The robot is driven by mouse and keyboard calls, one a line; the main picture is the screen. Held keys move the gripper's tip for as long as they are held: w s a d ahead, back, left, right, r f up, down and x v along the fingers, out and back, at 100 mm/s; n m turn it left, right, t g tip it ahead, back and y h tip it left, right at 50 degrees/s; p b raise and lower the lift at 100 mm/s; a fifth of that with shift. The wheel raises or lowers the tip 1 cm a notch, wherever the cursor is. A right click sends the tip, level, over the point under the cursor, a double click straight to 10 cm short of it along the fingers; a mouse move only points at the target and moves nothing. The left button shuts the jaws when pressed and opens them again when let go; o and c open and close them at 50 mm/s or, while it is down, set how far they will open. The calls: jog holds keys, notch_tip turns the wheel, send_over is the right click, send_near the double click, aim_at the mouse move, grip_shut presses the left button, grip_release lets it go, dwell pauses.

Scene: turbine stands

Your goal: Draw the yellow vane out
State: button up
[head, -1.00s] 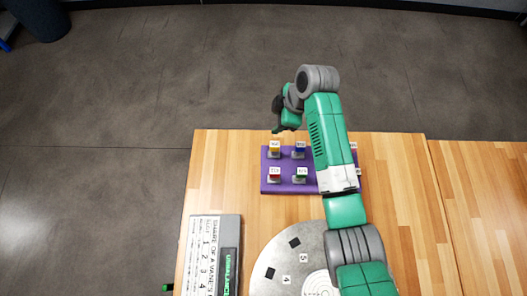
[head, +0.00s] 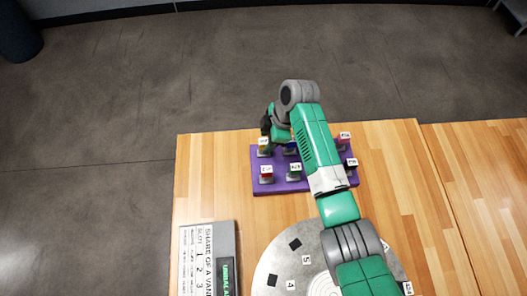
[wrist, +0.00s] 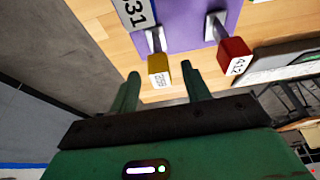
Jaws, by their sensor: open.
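The yellow vane (head: 264,148) stands at the far left corner of the purple rack (head: 300,186). In the wrist view the yellow block (wrist: 159,72) has a white label on one face and sits on a pale stem in the purple rack (wrist: 185,30). My gripper (wrist: 160,73) is open, with the yellow block showing between its two fingertips and no visible contact. How deep the block is between the fingers I cannot tell. In the head view my gripper (head: 266,128) hangs right at the yellow vane and partly covers it.
A red vane (head: 266,174) and a green vane (head: 295,170) stand in the near row; the red one also shows in the wrist view (wrist: 234,55). A blue vane is mostly hidden. A grey disc (head: 272,262) and a lettered panel (head: 208,265) lie nearer.

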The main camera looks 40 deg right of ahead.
jog(key=shift+b+x, duration=0.3)
jog(key=shift+x, duration=0.65)
jog(key=shift+r, duration=0.1)
grip_shut()
